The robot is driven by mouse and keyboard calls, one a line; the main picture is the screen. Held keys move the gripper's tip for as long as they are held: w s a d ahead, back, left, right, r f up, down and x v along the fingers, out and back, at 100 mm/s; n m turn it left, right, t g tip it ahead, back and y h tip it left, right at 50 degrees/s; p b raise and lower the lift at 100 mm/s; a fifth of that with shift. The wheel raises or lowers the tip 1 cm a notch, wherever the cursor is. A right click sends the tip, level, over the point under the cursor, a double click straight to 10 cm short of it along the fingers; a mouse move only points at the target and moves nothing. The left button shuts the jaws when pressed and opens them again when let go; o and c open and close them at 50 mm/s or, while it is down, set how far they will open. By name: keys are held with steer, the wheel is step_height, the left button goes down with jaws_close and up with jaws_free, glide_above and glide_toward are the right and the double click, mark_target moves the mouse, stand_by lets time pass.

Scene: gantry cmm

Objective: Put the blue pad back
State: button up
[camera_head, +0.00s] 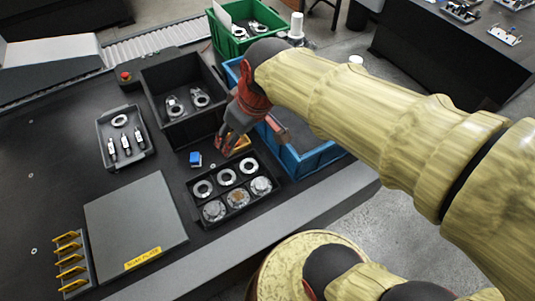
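A small blue block with a pale marking (195,158), the only small blue piece I can see and perhaps the blue pad, lies on the dark table. It is just above the black tray of round parts. My gripper (227,147) points down to the right of the blue block, apart from it in the picture. Its reddish fingertips are close to a small yellow-orange item (242,144) at the table's edge. I cannot tell whether they touch it or how far apart the fingers are.
A black tray (240,209) holds several rings and round parts. A black bin (180,78), a grey tray with tools (104,144), a grey plate (135,225) and a yellow-slotted rack (74,262) surround it. Blue (311,160) and green (226,43) crates stand beyond.

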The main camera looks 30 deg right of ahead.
steer(key=s+d+m+t+h, duration=0.1)
steer(key=s+m, duration=0.3)
steer(key=s, duration=0.5)
steer(key=shift+s+d+r, duration=0.2)
steer(key=shift+d+r, duration=0.2)
steer(key=shift+d, duration=0.5)
